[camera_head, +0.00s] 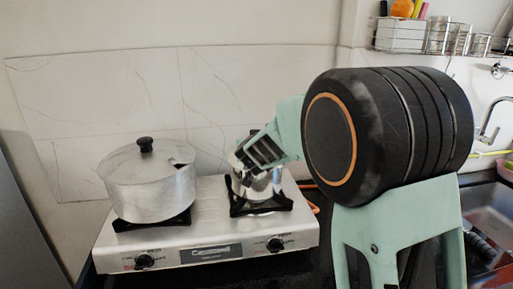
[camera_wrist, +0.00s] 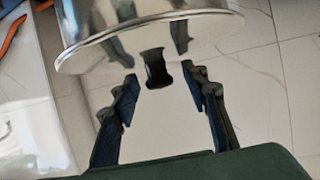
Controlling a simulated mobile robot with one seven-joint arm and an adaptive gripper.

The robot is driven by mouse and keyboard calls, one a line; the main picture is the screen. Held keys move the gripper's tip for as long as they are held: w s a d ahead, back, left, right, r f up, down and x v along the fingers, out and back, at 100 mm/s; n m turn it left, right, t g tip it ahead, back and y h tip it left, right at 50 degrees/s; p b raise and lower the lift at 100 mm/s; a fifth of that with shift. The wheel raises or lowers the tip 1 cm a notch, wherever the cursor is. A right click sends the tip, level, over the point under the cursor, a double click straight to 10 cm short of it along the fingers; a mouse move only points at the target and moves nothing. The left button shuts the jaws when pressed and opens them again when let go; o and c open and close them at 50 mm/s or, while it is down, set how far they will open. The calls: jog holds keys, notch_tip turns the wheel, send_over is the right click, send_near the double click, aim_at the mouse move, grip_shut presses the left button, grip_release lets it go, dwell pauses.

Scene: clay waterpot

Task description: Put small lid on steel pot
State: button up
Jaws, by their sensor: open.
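The small steel pot (camera_head: 262,188) stands on the right burner, its upper part largely hidden behind my gripper (camera_head: 246,158). In the wrist view the shiny steel body (camera_wrist: 150,12) appears upside down at the top, with a wide rim. A black knob (camera_wrist: 157,68), apparently the small lid's, stands out just beyond that rim. My gripper (camera_wrist: 162,82) is open, with one finger on each side of the knob and visible gaps between. The lid looks to be on the pot, but I cannot tell how well it sits.
A larger aluminium pot (camera_head: 150,190) with a black-knobbed lid stands on the left burner of the steel stove (camera_head: 210,253). A tiled wall (camera_head: 110,95) is close behind. A sink (camera_head: 486,225) and tap (camera_head: 490,120) are at the right.

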jog(key=v, duration=1.1)
jog(key=shift+s, duration=0.3)
jog(key=shift+r, duration=0.15)
